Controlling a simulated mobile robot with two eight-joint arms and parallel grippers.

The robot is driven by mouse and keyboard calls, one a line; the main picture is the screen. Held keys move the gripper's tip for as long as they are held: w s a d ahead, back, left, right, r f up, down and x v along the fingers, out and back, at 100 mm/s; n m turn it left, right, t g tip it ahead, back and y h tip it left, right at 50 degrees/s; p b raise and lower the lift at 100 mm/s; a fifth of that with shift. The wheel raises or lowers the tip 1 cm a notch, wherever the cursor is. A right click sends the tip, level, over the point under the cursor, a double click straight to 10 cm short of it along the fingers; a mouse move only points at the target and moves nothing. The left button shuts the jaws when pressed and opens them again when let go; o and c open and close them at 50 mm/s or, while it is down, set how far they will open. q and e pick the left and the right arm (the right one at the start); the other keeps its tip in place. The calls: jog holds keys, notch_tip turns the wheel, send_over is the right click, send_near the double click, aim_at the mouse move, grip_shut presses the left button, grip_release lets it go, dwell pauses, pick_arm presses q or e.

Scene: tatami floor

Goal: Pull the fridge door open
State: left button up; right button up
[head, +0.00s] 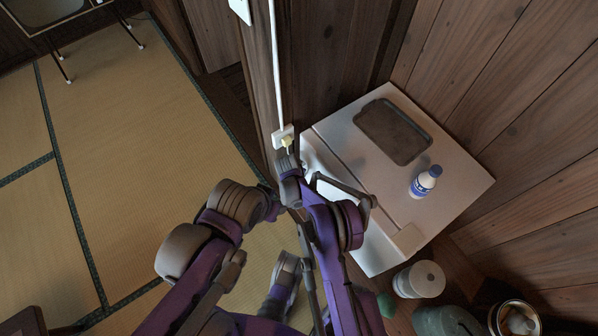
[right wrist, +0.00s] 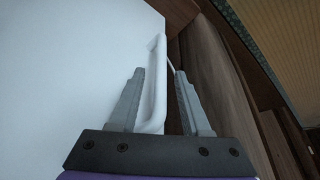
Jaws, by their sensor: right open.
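The fridge (head: 345,165) is a low white box against the wooden wall, at the right in the head view. Its white door (right wrist: 75,70) fills the left of the right wrist view. A white bar handle (right wrist: 155,95) runs along the door's edge. My right gripper (right wrist: 160,70) is open, with one finger on each side of the handle; a gap shows on the right side, and contact on the left is unclear. In the head view my purple arms cover much of the fridge front. My left gripper's fingers cannot be made out there.
A dark tray (head: 393,130) and a blue-and-white bottle (head: 425,182) are on the fridge top. A white roll (head: 419,279) and a bin (head: 514,319) stand at the lower right. A plugged outlet (head: 283,136) is on the wall edge. Tatami (head: 130,150) at left is clear.

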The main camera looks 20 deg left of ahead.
jog(key=shift+c, duration=0.3)
grip_shut()
dwell(1.1)
